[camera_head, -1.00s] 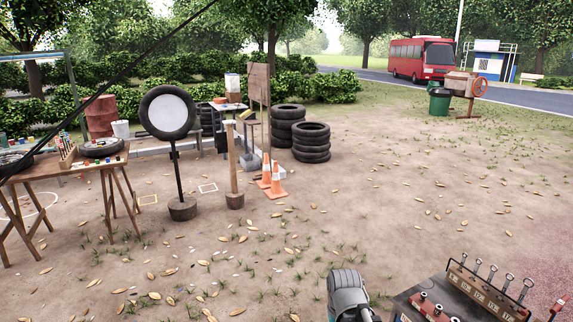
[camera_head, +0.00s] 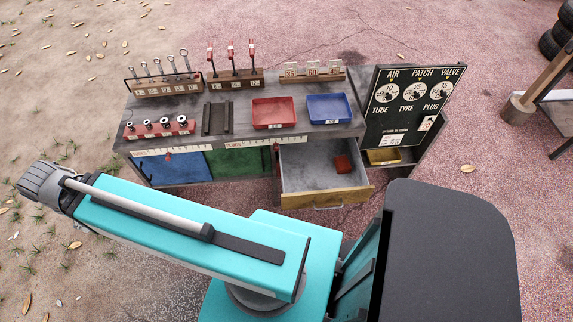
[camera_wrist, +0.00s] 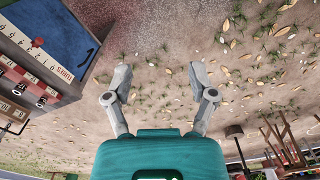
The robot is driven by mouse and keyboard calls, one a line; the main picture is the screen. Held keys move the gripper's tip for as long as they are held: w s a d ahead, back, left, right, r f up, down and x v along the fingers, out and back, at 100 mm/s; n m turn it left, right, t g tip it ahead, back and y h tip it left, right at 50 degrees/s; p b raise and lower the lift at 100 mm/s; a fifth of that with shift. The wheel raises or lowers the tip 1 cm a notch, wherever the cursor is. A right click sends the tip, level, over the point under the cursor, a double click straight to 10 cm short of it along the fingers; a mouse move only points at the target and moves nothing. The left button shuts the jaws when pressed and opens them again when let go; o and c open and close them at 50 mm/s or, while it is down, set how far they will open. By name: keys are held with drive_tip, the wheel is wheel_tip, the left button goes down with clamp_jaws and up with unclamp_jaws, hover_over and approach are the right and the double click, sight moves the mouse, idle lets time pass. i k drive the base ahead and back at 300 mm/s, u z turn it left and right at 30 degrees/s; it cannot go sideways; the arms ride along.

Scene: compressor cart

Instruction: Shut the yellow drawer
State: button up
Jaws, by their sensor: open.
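The yellow drawer (camera_head: 328,200) is pulled out of the front of the compressor cart (camera_head: 225,142), in the head view. Its front panel is yellow with a handle, and its grey inside is exposed. A small red block (camera_head: 343,163) lies in it. My gripper (camera_wrist: 160,82) is open and empty in the wrist view, with bare ground beyond its fingers. My arm reaches left in front of the cart in the head view, away from the drawer. The gripper's fingers do not show there. The drawer is not recognisable in the wrist view.
The cart top holds a red tray (camera_head: 274,112), a blue tray (camera_head: 329,108), a socket rack (camera_head: 158,128) and tool racks. A black dial board (camera_head: 412,105) stands at its right. A yellow bin (camera_head: 384,156) sits in a right-hand recess. Open ground lies left of the cart.

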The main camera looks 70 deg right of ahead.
sight(310, 178)
drive_tip(key=z, duration=3)
drive_tip(key=i, duration=0.6)
drive_tip(key=z, duration=0.15)
